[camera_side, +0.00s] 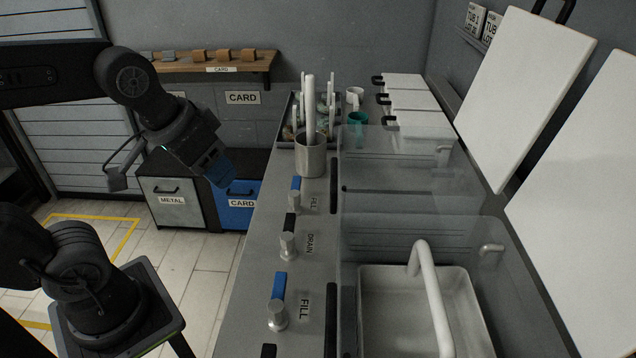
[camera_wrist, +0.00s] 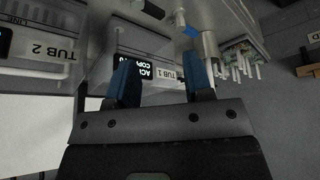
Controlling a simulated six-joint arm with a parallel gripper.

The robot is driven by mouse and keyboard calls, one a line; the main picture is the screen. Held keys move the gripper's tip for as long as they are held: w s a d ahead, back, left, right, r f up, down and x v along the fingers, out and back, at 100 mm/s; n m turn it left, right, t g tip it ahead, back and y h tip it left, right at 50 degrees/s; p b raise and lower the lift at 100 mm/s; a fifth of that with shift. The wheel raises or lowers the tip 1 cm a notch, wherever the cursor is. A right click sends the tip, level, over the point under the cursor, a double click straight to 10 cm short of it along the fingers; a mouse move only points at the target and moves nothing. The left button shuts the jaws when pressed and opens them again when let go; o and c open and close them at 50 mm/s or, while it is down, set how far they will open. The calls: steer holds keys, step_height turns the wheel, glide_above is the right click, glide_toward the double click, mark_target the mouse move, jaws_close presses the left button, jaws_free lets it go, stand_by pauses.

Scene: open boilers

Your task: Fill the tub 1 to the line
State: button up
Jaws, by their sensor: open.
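Two clear tubs stand in a row on the grey bench. Tub 1 appears to be the far tub (camera_side: 400,170) in the side view, by the metal cup. Its "TUB 1" label (camera_wrist: 170,74) shows upside down in the wrist view, between my fingers. A blue-marked FILL knob (camera_side: 295,201) stands beside it, with a black-marked DRAIN knob (camera_side: 288,245) nearer. I cannot make out its water level or line. My gripper (camera_side: 221,172) is open and empty, left of the bench and in the air. Its blue fingers (camera_wrist: 161,62) also show in the wrist view.
The near tub (camera_side: 500,290) holds a white basket (camera_side: 380,300) with a tall handle; its FILL knob (camera_side: 278,316) is in front. A metal cup (camera_side: 310,157) and a rack stand behind. White lids (camera_side: 525,95) stand raised at right. Bins (camera_side: 172,203) stand on the floor at left.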

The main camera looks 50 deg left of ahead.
steer(key=w+a+r+n+g, duration=0.1)
steer(key=w+a+n+g, duration=0.25)
steer(key=w, duration=0.75)
steer(key=n+g, duration=0.2)
steer(key=n, duration=0.3)
glide_toward(296, 181)
step_height(296, 181, down, 9)
steer(key=shift+s+f, duration=0.1)
steer(key=shift+s, duration=0.05)
jaws_close()
